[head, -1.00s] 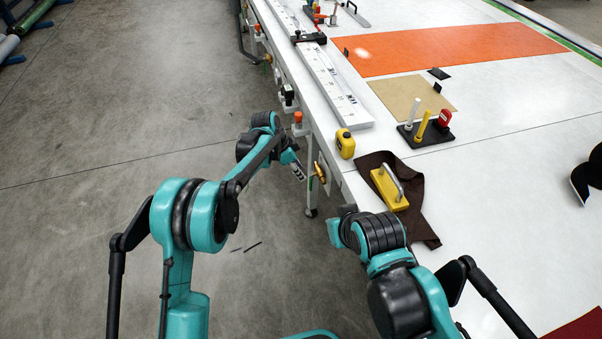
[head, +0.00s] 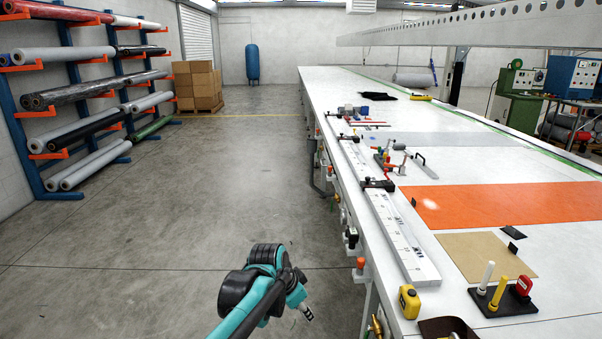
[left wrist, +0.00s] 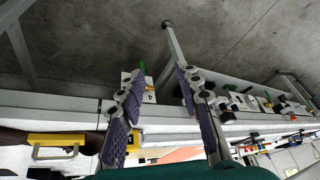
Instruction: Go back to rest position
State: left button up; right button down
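My left arm comes up from the bottom of the head view, over the floor left of the long white table (head: 455,237). Its end (head: 306,311) is small there, and its finger opening is hard to make out. In the left wrist view the two purple-padded fingers of my left gripper (left wrist: 159,88) stand apart with nothing between the pads. The table edge and a metal leg show beyond them. My right arm and right gripper are not in view.
The table edge with its fittings runs close right of my left arm. A yellow container (head: 409,302), a ruler bar (head: 405,246) and a black pen stand (head: 507,302) lie on the table. The floor (head: 190,230) left is clear, up to the roll rack (head: 75,100).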

pick_arm(q)
jog(key=s+a+n+t+y, duration=0.1)
jog(key=s+a+n, duration=0.4)
jog(key=s+a, duration=0.4)
jog(key=s+a+n+t+y, duration=0.2)
jog(key=s+a+n, duration=0.3)
jog(key=s+a, duration=0.4)
jog(key=s, duration=0.5)
jog(key=shift+f+n+t, duration=0.3)
jog(key=shift+f, duration=0.05)
jog(key=shift+w, duration=0.1)
